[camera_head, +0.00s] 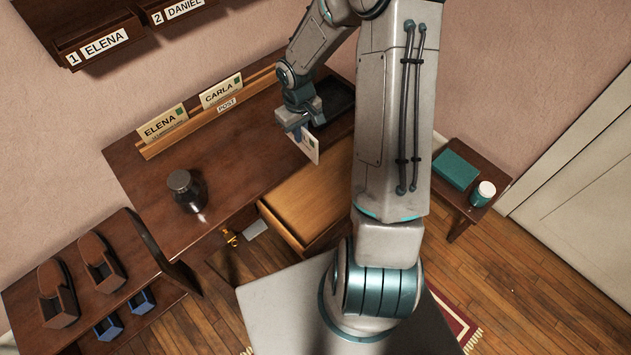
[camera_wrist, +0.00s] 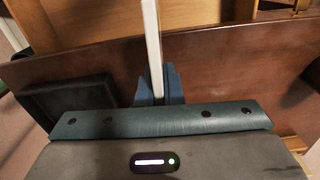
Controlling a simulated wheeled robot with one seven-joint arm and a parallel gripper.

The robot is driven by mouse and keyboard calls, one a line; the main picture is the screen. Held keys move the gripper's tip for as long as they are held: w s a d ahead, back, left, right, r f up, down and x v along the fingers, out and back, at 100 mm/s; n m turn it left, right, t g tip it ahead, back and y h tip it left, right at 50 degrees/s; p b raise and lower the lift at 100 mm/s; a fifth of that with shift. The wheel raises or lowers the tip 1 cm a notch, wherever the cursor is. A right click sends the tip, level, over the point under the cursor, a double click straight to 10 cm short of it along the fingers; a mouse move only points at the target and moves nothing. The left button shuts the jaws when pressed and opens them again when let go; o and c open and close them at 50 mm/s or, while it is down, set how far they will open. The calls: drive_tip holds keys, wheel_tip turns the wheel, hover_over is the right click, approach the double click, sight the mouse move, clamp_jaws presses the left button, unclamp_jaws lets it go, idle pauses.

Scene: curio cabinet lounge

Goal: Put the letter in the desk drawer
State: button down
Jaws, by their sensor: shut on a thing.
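My gripper (camera_head: 295,122) is shut on a white letter (camera_head: 305,146) with a small stamp or mark on it. The letter hangs tilted from the fingers above the desk top, near the desk's front edge. In the wrist view the letter (camera_wrist: 153,45) shows edge-on as a thin white strip between the blue fingers (camera_wrist: 155,85). The desk drawer (camera_head: 312,201) is pulled open below and just in front of the letter; its visible wooden floor looks bare. My arm hides the drawer's right side. The desk (camera_head: 235,160) is dark wood.
Letters marked ELENA (camera_head: 163,124) and CARLA (camera_head: 221,91) stand in a wooden rack at the desk's back. A dark jar (camera_head: 184,189) stands on the desk's left. A black tray (camera_head: 337,98) lies on the right. A side table holds a teal box (camera_head: 455,169) and a cup (camera_head: 483,193).

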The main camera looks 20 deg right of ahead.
drive_tip(key=s+d+f+n+b, duration=0.3)
drive_tip(key=d+n+b, duration=0.2)
drive_tip(key=d+n, duration=0.5)
drive_tip(key=s+d+f+n+b, duration=0.25)
drive_tip(key=d+n+b, duration=0.35)
drive_tip(key=d+n, duration=0.45)
drive_tip(key=m+b, duration=0.2)
approach(340, 185)
drive_tip(key=shift+w+f+b, duration=0.1)
drive_tip(key=shift+f+b, duration=0.55)
drive_tip(key=shift+f, duration=0.75)
drive_tip(key=shift+f, duration=0.1)
drive_tip(key=c, duration=1.6)
unclamp_jaws()
drive_tip(key=shift+o, duration=0.2)
